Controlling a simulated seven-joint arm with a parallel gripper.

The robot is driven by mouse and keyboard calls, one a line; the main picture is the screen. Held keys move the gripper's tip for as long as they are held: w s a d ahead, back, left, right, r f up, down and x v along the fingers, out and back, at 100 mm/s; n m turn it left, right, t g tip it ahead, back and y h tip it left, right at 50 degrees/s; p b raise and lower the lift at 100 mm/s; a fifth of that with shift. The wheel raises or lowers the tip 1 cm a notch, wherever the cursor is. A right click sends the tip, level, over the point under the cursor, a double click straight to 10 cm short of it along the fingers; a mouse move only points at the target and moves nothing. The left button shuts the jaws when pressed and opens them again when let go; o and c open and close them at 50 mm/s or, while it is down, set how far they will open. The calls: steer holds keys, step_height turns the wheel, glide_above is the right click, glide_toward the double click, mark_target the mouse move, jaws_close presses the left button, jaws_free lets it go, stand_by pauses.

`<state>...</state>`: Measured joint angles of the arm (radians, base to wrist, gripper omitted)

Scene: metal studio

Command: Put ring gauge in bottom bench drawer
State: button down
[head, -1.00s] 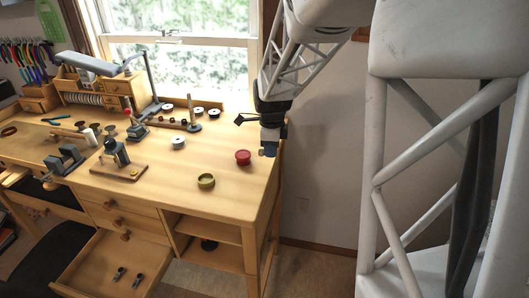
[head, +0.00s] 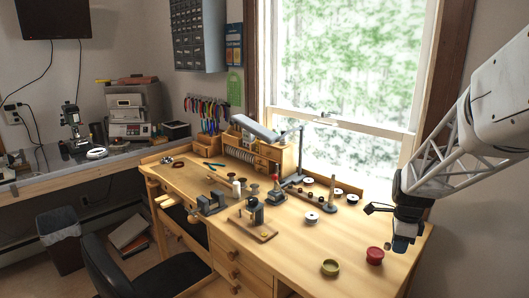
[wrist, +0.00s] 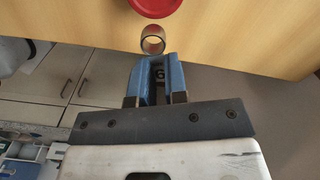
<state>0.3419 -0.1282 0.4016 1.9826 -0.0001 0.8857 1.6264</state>
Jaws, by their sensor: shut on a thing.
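In the head view my gripper (head: 402,246) is over the right end of the bench, beside the red tin, and the ring is too small to make out. An open bench drawer (head: 212,288) is cut off by the lower edge of the head view; its inside is mostly out of frame.
The red tin (head: 375,256) and an olive tin (head: 330,268) stand on the bench top (head: 295,245). A white spool (head: 311,218), a small tool on a wooden base (head: 252,222) and a vise (head: 211,203) stand further left. A black chair (head: 130,262) is before the bench.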

steer(key=w+a+r+n, duration=0.2)
steer(key=w+a+n, duration=0.8)
steer(key=w, duration=0.4)
steer(key=w+a+r+n, duration=0.3)
steer(key=w+a+n, duration=0.7)
steer(key=w+n, duration=0.2)
steer(key=shift+w+a+n, duration=0.2)
steer(key=shift+w+n, duration=0.1)
steer(key=shift+w, duration=0.65)
